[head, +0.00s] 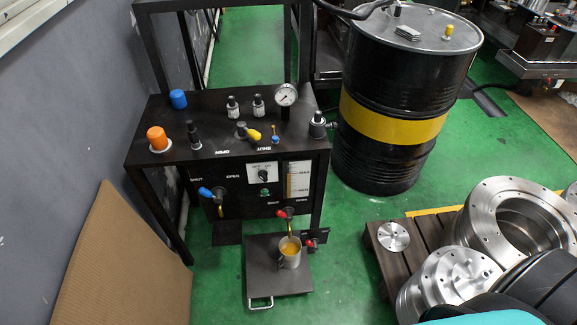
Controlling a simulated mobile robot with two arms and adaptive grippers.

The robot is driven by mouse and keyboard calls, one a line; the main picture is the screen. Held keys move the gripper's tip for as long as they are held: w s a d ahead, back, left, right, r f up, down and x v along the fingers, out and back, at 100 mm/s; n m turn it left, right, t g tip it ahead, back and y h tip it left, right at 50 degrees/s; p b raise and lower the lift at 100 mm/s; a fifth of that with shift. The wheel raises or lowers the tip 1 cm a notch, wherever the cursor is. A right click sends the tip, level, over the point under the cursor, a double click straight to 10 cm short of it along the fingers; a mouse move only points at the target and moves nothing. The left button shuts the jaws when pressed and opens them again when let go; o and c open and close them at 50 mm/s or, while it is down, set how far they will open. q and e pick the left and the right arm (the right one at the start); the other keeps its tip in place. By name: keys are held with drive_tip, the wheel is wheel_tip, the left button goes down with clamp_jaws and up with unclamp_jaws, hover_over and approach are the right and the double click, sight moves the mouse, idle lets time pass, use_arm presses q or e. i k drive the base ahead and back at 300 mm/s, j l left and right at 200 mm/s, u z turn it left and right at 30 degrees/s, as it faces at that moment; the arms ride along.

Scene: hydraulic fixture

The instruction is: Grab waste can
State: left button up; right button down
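A small metal can (289,253) with yellow-orange liquid inside stands upright on a dark flat plate (265,280) low in front of the black hydraulic fixture (228,160). It sits beneath a red-handled valve (286,212). Its far rim is close to the valve's outlet; whether they touch is unclear. Neither of my grippers is in view. A black and teal part of mine shows in the bottom right corner, well to the right of the can.
A black drum with a yellow band (392,120) stands behind right. A wooden pallet (393,260) with machined metal parts is at right. Cardboard (125,265) leans against the left wall. Green floor (345,235) is clear between plate and pallet.

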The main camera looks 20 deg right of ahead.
sight(290, 257)
drive_tip(key=z, duration=0.7)
